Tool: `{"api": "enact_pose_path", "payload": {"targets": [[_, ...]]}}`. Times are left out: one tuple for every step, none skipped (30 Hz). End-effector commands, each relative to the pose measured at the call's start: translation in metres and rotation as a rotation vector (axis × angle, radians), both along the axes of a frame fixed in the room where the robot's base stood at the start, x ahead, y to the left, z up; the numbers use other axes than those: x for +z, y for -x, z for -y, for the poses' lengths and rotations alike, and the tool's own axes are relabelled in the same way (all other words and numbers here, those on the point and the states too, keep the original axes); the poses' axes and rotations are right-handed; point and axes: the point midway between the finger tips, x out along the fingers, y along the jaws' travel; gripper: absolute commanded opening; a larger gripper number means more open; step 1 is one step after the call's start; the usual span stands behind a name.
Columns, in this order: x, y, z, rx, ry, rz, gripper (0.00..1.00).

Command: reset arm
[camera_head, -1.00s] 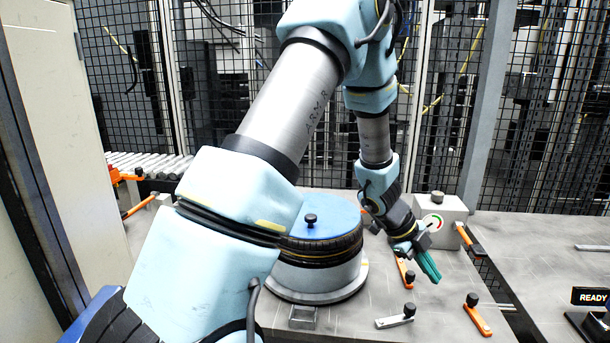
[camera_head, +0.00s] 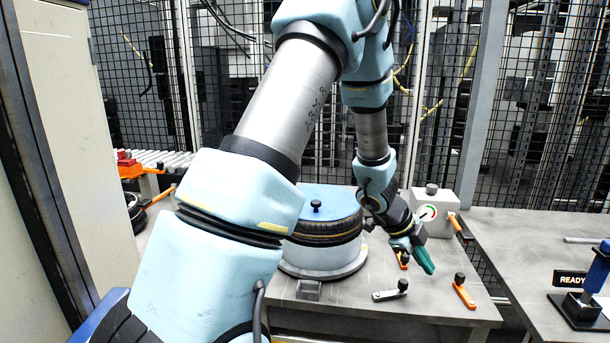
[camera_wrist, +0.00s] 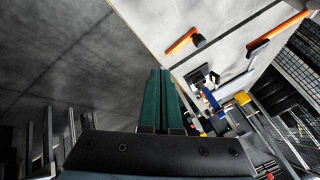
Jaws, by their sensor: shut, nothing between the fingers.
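My gripper (camera_head: 425,261) has green fingers pressed together with nothing between them. It hangs above the right part of the work table (camera_head: 340,320), to the right of the tyre stack, pointing down and to the right. In the wrist view its green fingers (camera_wrist: 161,100) also lie side by side, with the table edge just beyond them. My arm bends across the middle of the head view and hides part of the table and of the tyre (camera_head: 325,229).
The tyre sits on a round grey base under a blue disc (camera_head: 335,205). A box with a gauge (camera_head: 436,211) stands behind my gripper. Orange-handled clamps (camera_head: 464,291) and a grey one (camera_head: 389,292) lie close in front. A READY sign (camera_head: 572,279) is at right; mesh fencing stands behind.

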Motion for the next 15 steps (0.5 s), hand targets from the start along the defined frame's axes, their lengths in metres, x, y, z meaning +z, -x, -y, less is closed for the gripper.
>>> {"api": "enact_pose_path", "payload": {"targets": [[0.003, -0.007, -0.006, 0.045, -0.003, 0.003, 0.0], [0.006, -0.011, -0.01, 0.074, -0.004, 0.006, 0.0], [0.009, -0.018, -0.016, 0.121, -0.006, 0.009, 0.0], [0.011, -0.023, -0.021, 0.153, -0.008, 0.011, 0.0], [0.014, -0.029, -0.027, 0.194, -0.012, 0.013, 0.0], [0.017, -0.035, -0.035, 0.248, -0.015, 0.014, 0.0], [0.02, -0.041, -0.043, 0.296, -0.018, 0.015, 0.0], [0.023, -0.046, -0.05, 0.343, -0.021, 0.015, 0.0], [0.028, -0.053, -0.061, 0.412, -0.026, 0.014, 0.0], [0.031, -0.059, -0.071, 0.467, -0.031, 0.012, 0.0], [0.034, -0.064, -0.081, 0.523, -0.036, 0.01, 0.0], [0.039, -0.07, -0.097, 0.607, -0.042, 0.005, 0.0], [0.043, -0.074, -0.111, 0.676, -0.048, -0.001, 0.0], [0.047, -0.078, -0.126, 0.75, -0.054, -0.008, 0.0], [0.052, -0.08, -0.148, 0.861, -0.066, -0.023, 0.0]]}}
